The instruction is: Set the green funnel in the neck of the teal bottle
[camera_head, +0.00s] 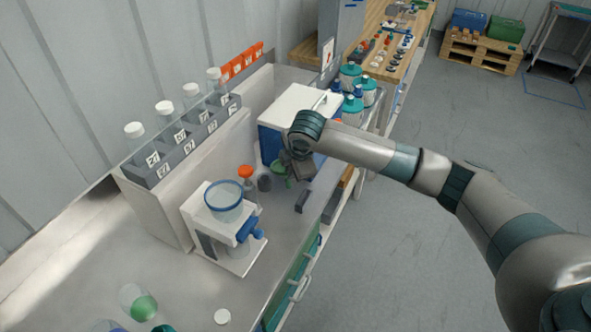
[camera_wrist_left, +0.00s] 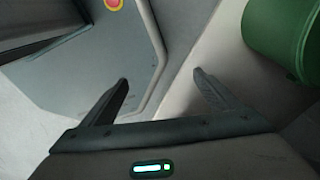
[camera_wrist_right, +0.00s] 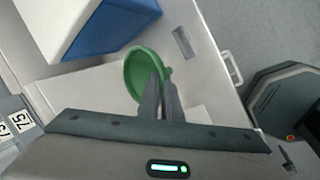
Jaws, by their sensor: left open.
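The green funnel (camera_head: 278,167) is beside the white-and-blue box in the head view. It also shows in the right wrist view (camera_wrist_right: 138,72), with its wide mouth facing the camera. My right gripper (camera_wrist_right: 160,82) has its fingers close together across the funnel's rim and appears shut on it. In the head view my right gripper (camera_head: 290,178) is over the bench. My left gripper (camera_wrist_left: 160,85) is open and empty; it is outside the head view. A teal piece (camera_head: 163,328) is cut off at the bottom edge of the head view; I cannot tell whether it is the teal bottle.
A white device (camera_head: 215,248) with a blue-rimmed bowl and an orange-capped bottle (camera_head: 246,174) stand left of the funnel. A rack (camera_head: 185,143) of white-capped tubes is behind. Teal-lidded jars (camera_head: 350,75) stand beyond the white-and-blue box (camera_head: 298,103). A green-bottomed vessel (camera_head: 143,306) stands at the near left.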

